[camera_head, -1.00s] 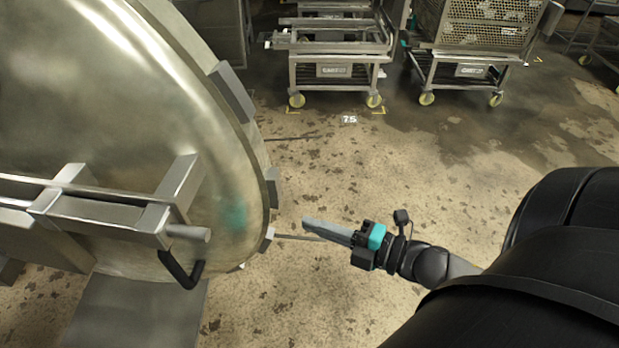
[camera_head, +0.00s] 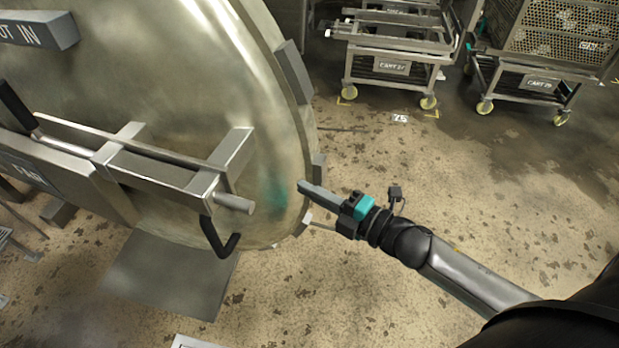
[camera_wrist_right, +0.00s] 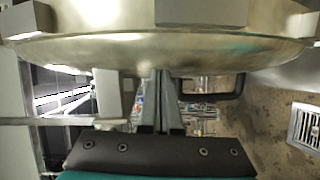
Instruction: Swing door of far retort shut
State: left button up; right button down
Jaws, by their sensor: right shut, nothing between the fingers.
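The retort door (camera_head: 160,85) is a large round metal disc filling the left of the head view. A bracket (camera_head: 185,170) and a black handle (camera_head: 222,240) are mounted on its face. My right gripper (camera_head: 304,187) is shut and empty, its fingertips at the door's right rim; I cannot tell for sure whether they touch it. In the right wrist view the shut fingers (camera_wrist_right: 162,90) reach up to the door's curved rim (camera_wrist_right: 210,52), with the black handle (camera_wrist_right: 228,90) to their right. The retort's opening is not clearly visible in the head view. My left gripper is out of view.
A wheeled cart (camera_head: 395,65) stands at the back, with a second cart (camera_head: 530,85) holding a perforated basket to its right. A metal plate (camera_head: 172,272) lies on the floor below the door. The stained floor (camera_head: 480,190) between door and carts is clear.

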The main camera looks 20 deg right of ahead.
jog(key=shift+w+d+f, duration=0.1)
jog(key=shift+w+d, duration=0.15)
jog(key=shift+w, duration=0.55)
jog(key=shift+w+d+f, duration=0.1)
jog(key=shift+w+d, duration=0.15)
jog(key=shift+w, duration=0.55)
